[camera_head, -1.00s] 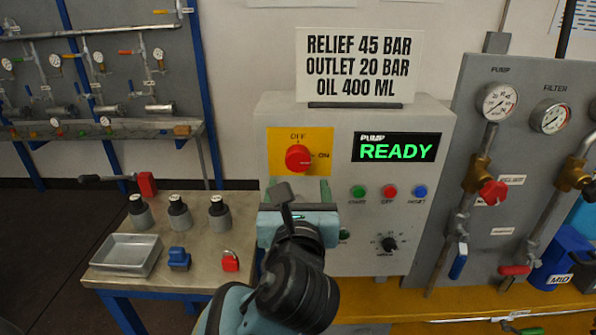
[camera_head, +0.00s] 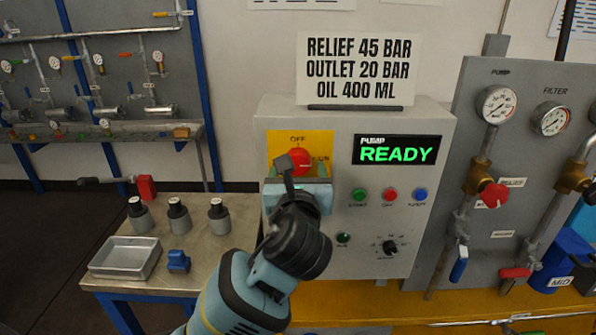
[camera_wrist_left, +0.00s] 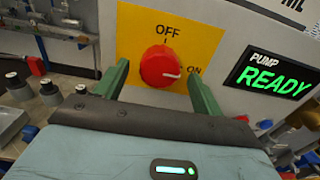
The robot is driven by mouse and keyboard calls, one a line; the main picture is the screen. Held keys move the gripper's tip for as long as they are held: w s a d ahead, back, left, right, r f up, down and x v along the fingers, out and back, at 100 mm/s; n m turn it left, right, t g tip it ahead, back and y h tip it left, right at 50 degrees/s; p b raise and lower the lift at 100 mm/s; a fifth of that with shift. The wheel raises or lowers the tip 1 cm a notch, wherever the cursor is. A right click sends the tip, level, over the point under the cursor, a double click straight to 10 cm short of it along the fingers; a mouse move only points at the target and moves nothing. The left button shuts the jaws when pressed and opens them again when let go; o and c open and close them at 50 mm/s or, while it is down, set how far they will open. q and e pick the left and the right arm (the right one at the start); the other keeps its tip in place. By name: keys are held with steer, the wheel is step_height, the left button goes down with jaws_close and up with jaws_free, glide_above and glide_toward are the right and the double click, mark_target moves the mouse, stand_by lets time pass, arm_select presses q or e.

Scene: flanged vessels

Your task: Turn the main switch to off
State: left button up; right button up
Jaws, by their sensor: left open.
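The main switch is a round red knob (camera_head: 299,160) on a yellow plate (camera_head: 328,143) marked OFF at the top and ON at the right. In the left wrist view the knob (camera_wrist_left: 161,67) has its white pointer line directed right, towards ON. My left gripper (camera_wrist_left: 160,84) is open, with one green finger on each side of the knob's lower part. I cannot tell whether the fingers touch it. In the head view the gripper (camera_head: 298,178) covers the knob's lower part. My right gripper is not in view.
The grey panel has a display (camera_head: 397,150) reading PUMP READY, several coloured buttons and a black selector (camera_head: 390,247). Left stands a bench (camera_head: 205,257) with a metal tray (camera_head: 125,257), a blue block (camera_head: 179,261) and several grey canisters. Gauges and pipes stand at right.

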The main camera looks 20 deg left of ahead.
arm_select(q)
steer(key=c, duration=1)
